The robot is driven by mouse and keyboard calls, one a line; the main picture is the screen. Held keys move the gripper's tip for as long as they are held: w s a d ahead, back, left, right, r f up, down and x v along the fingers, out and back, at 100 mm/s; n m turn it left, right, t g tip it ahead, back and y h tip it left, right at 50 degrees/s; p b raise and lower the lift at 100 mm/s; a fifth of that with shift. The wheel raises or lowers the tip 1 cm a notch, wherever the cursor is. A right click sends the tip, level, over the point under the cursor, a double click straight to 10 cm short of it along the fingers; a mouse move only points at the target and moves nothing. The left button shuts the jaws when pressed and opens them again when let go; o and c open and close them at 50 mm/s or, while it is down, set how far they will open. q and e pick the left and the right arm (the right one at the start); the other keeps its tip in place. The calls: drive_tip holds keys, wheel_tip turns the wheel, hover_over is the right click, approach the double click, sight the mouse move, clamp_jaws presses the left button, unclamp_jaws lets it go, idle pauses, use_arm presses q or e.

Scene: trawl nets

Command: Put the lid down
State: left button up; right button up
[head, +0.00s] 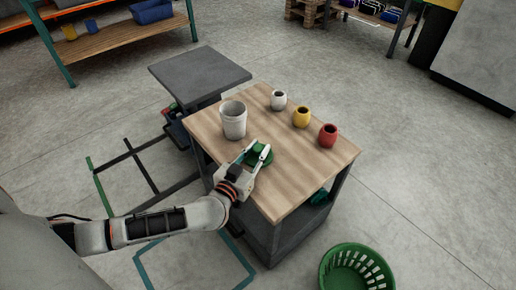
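A green round lid (261,160) is at the middle of the wooden-topped table (305,180). It looks flat, on or just above the top; I cannot tell which. My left gripper (260,147) reaches over it from the front left, its two pale fingers spread apart above the lid's middle. The fingers hide part of the lid, and I see no clear grip on it. A whitish bucket-like pot (233,121) stands upright just behind and left of the lid, with its top open. My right gripper is not in view.
White (278,101), yellow (302,117) and red (328,136) pots stand along the table's back right edge. The front right of the top is clear. A grey platform (200,73) stands behind the table, and a green basket (356,272) is on the floor at the front right.

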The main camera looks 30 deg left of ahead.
sight(252, 162)
use_arm(q)
drive_tip(key=o, duration=0.3)
drive_tip(key=shift+r, duration=0.35)
drive_tip(key=shift+s+r, duration=0.2)
drive_tip(key=shift+s, duration=0.1)
drive_tip(key=s, duration=0.1)
drive_tip(key=s+p, duration=0.1)
drive_tip(key=shift+s+r, duration=0.25)
drive_tip(key=shift+s, duration=0.15)
drive_tip(key=s+p, duration=0.1)
drive_tip(key=s, duration=0.3)
drive_tip(key=s+p, duration=0.1)
drive_tip(key=s, duration=0.3)
drive_tip(key=shift+d, duration=0.2)
drive_tip(key=shift+s, duration=0.3)
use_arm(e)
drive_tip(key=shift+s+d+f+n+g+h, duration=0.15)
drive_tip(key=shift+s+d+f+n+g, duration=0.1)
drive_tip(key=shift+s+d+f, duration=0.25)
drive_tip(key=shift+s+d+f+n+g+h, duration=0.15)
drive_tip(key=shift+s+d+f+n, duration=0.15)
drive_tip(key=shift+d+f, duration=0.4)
